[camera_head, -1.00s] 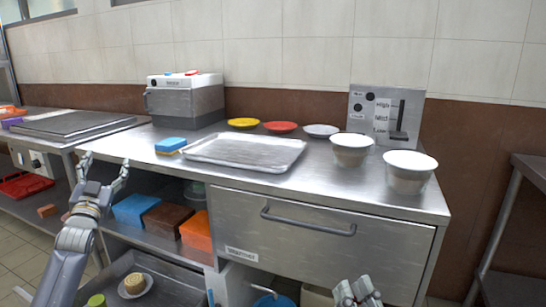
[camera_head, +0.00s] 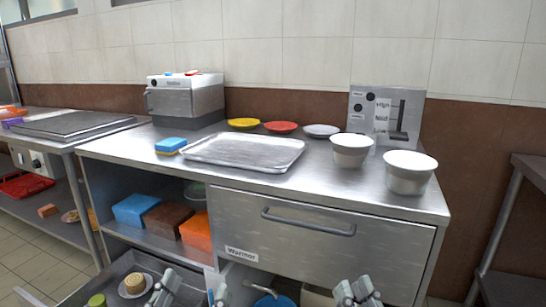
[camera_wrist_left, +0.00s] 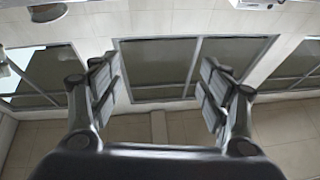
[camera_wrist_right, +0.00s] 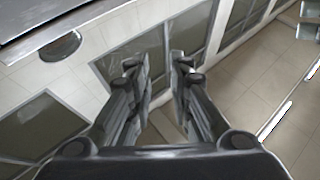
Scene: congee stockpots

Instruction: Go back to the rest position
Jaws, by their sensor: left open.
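My left gripper (camera_head: 193,285) is at the bottom edge of the head view, in front of the lower shelf of the steel counter. Its two fingers are wide apart, with nothing between them in the left wrist view (camera_wrist_left: 160,85). My right gripper (camera_head: 356,288) is at the bottom edge too, right of the left one, in front of the drawer. Its fingers stand closer together, with a clear, empty gap in the right wrist view (camera_wrist_right: 160,70). Most of both arms is out of view.
The steel counter (camera_head: 320,185) bears a metal tray (camera_head: 245,152), sponges (camera_head: 171,145), coloured plates and two white bowls (camera_head: 410,172). Its drawer handle (camera_head: 308,225) juts forward. Coloured blocks (camera_head: 196,231) lie on the shelf below. A side table stands at the right.

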